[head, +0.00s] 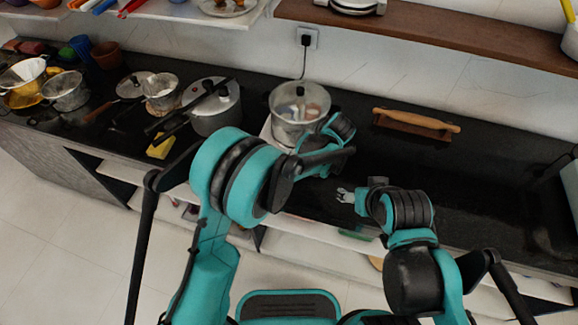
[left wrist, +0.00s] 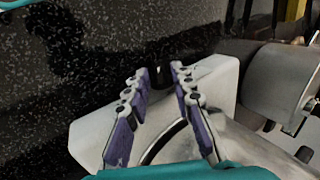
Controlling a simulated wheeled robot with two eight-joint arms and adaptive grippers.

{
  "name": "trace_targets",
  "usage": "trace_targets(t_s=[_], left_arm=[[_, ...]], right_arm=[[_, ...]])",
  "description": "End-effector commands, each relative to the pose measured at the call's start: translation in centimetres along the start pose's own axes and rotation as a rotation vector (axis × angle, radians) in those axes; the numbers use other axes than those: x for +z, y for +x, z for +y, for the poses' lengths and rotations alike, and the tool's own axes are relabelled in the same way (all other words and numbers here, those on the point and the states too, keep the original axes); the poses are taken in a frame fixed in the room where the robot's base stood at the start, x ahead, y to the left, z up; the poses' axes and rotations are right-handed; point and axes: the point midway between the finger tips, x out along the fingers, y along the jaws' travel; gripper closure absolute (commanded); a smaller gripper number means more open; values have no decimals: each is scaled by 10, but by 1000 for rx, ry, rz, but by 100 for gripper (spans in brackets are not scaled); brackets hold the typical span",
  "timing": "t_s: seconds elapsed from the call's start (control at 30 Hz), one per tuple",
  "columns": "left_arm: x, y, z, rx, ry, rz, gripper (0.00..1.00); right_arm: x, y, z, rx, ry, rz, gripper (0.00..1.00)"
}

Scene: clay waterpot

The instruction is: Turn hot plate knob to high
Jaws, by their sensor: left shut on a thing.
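The white hot plate (left wrist: 218,84) fills the middle of the left wrist view. In the head view only a pale edge of the hot plate (head: 267,132) shows under a glass-lidded pot (head: 300,112). My left gripper (left wrist: 162,82) is at the front edge of the hot plate, its fingertips on either side of a small dark knob (left wrist: 160,72) and shut on it. The knob's setting cannot be read. In the head view my left arm hides the knob and the left fingers. My right gripper (head: 346,196) is open and empty over the counter's front edge.
A pressure cooker (head: 216,107) stands left of the hot plate, and a yellow sponge (head: 160,147) lies nearer the front edge. A wooden rolling pin on a stand (head: 415,123) sits to the right. The dark counter (head: 480,170) is clear at right.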

Motion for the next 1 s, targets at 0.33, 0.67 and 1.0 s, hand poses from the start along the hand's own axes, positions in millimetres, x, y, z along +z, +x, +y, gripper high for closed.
trace_targets(t_s=[0.33, 0.67, 1.0], left_arm=[[0, 1, 3, -86, 1, 1, 100], [0, 0, 3, -89, 1, 1, 100], [0, 0, 3, -89, 1, 0, 69]], right_arm=[[4, 6, 0, 0, 0, 0, 33], [4, 6, 0, 0, 0, 0, 33], [4, 6, 0, 0, 0, 0, 33]])
